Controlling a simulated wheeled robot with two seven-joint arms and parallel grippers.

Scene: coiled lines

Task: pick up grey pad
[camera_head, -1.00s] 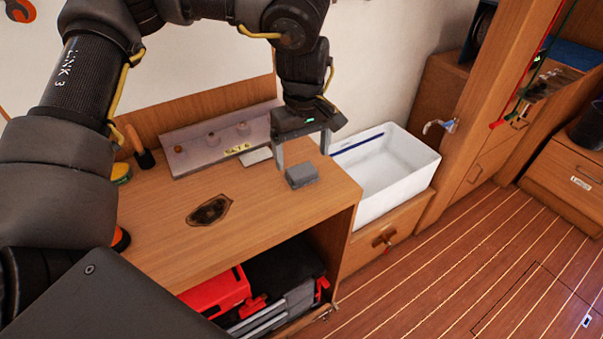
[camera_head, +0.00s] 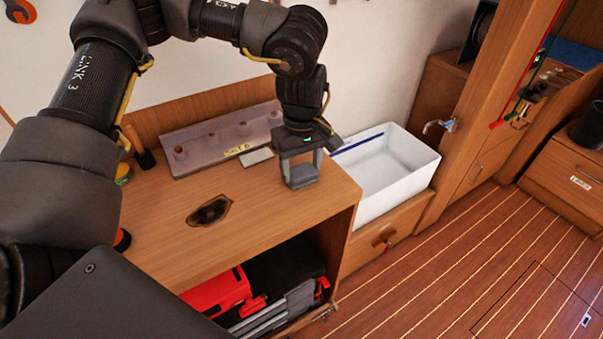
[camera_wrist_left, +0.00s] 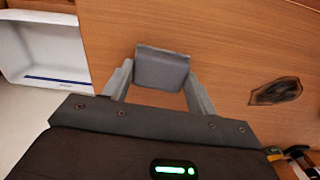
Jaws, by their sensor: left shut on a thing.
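The grey pad (camera_head: 303,175) is a small grey block near the right end of the wooden bench top. My left gripper (camera_head: 303,178) points down over it, with one finger on each side, shut on the pad. In the left wrist view the pad (camera_wrist_left: 162,69) sits between the fingertips of my left gripper (camera_wrist_left: 160,80). I cannot tell whether the pad touches the bench or is slightly above it. My right gripper is not in view.
A white basin (camera_head: 395,175) stands just right of the bench. A dark stain (camera_head: 209,210) marks the bench (camera_head: 265,215). Red and black cases (camera_head: 215,292) fill the shelf below.

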